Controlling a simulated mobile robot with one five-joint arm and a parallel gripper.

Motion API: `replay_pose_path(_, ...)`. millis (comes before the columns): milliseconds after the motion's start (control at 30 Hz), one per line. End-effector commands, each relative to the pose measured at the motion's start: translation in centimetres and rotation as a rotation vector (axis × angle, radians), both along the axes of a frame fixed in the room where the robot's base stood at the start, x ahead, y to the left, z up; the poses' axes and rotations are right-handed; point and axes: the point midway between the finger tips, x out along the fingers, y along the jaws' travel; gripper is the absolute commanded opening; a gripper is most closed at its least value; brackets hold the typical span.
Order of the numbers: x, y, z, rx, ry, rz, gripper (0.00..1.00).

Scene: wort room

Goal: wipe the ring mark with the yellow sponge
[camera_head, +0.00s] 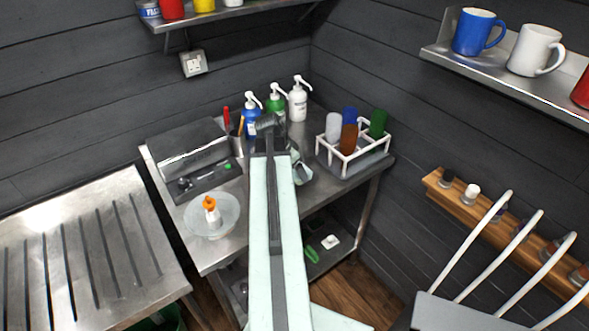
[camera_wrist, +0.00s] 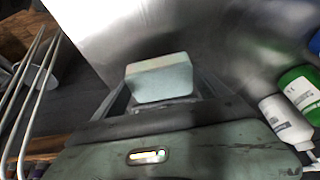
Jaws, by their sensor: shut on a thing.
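My gripper (camera_wrist: 160,92) is shut on a pale block (camera_wrist: 159,78), whitish on top and pale green-grey in front. It looks like a sponge, but no yellow shows on it. In the wrist view the block is in front of a bare steel surface (camera_wrist: 195,30); I cannot tell whether it touches. In the head view my gripper (camera_head: 301,171) is over the far right part of the steel counter (camera_head: 238,240), largely hidden by my arm. I cannot make out a ring mark in either view.
Pump bottles (camera_head: 298,103) stand at the back, and a white bottle rack (camera_head: 372,160) is on the right. A grey machine (camera_head: 192,155) and a clear dish (camera_head: 228,222) with an orange-topped bottle (camera_head: 211,214) are on the left. A mug shelf (camera_head: 500,75) overhangs the right.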

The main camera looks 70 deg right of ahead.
Motion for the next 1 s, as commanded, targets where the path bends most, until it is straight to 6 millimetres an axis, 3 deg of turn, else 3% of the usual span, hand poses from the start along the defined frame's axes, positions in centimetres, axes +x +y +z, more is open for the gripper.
replay_pose_path(100,0.1,0.1,1.7,-0.008,0.005,0.003,0.53)
replay_pose_path(500,0.8,0.5,4.6,-0.007,0.004,0.014,0.53)
replay_pose_path(833,0.9,0.5,4.4,-0.007,0.004,0.015,0.53)
replay_pose_path(1000,0.9,0.5,1.8,-0.007,0.004,0.015,0.53)
